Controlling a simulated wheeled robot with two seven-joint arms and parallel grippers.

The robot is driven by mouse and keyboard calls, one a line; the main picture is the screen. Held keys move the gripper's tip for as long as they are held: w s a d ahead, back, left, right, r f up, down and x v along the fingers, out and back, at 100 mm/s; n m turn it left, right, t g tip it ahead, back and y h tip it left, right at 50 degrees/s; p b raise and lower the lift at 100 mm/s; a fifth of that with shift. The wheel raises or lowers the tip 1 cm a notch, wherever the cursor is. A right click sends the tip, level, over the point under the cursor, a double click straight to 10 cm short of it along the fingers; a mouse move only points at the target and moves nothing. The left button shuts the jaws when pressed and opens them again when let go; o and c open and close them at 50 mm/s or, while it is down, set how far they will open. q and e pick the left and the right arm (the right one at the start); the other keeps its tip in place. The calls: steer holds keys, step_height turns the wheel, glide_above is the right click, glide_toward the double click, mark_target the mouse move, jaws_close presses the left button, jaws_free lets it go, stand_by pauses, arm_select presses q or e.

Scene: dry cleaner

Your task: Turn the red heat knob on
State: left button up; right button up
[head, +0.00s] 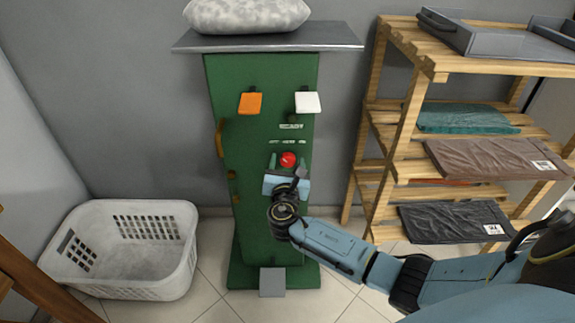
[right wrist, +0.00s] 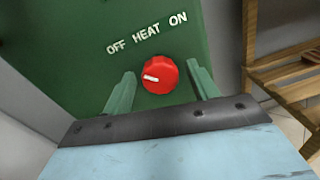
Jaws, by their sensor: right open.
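The red heat knob (head: 288,159) is on the front of the green machine (head: 262,80). In the right wrist view the knob (right wrist: 160,75) sits below the words OFF HEAT ON, and its white pointer mark is on its left side, toward OFF. My right gripper (head: 287,165) is open in front of the panel. Its green fingers (right wrist: 160,82) stand one on each side of the knob, with a gap on both sides. I cannot tell from these views whether the fingertips reach the panel. My left gripper is not in view.
An orange plate (head: 250,103) and a white plate (head: 307,102) are on the panel above. A grey shelf (head: 330,40) juts out over the machine. A white basket (head: 130,275) stands left; a wooden rack (head: 399,110) with folded clothes stands right.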

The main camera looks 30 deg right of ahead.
steer(key=c, duration=1)
